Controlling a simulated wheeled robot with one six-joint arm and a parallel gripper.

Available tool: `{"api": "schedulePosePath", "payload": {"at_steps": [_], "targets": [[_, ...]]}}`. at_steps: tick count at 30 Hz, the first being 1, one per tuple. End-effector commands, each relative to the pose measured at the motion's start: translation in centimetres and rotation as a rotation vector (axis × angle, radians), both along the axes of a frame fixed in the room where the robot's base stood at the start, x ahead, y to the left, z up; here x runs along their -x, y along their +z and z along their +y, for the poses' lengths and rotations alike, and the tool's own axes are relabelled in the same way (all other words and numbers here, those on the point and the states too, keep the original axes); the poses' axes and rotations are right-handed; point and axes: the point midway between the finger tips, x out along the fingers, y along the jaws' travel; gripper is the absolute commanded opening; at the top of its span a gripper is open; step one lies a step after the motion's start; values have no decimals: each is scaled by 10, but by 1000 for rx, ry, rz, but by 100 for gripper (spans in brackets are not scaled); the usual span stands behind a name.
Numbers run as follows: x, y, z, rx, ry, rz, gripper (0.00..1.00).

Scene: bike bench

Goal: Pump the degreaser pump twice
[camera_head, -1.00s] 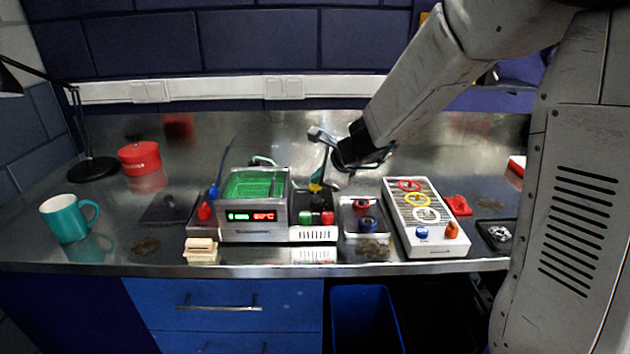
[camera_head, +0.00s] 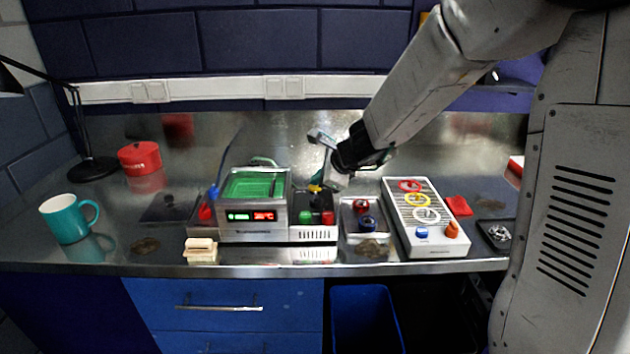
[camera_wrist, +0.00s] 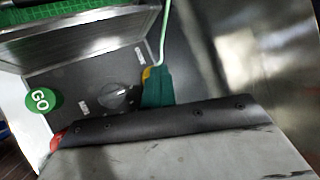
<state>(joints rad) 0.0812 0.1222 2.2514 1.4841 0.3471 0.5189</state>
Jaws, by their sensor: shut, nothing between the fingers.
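A teal part with a yellow piece beside it, apparently the degreaser pump (camera_wrist: 158,86), stands at the back right of the washer unit in the wrist view. A thin pale green tube rises from its top. In the head view a small yellow piece (camera_head: 315,188) shows there; the rest is largely hidden by my gripper (camera_head: 335,180). My gripper is shut and empty, low over the pump's place. In the wrist view its dark front edge overlaps the teal part's lower end; I cannot tell whether they touch.
The washer (camera_head: 253,229) with a green basin stands left of my gripper. Near it are a green GO button (camera_wrist: 41,100), a red button (camera_head: 327,217) and a dark knob (camera_wrist: 115,95). A panel with coloured rings (camera_head: 437,245) stands to the right. A teal mug (camera_head: 65,219) is far left.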

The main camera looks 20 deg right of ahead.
Motion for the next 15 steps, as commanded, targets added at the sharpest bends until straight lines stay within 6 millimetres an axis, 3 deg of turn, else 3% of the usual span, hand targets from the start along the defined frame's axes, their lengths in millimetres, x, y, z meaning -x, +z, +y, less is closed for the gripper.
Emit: {"api": "schedulePosePath", "payload": {"at_steps": [5,15], "targets": [[3,-2,0,0,2,8,0],[1,34,0,0,2,1,0]]}}
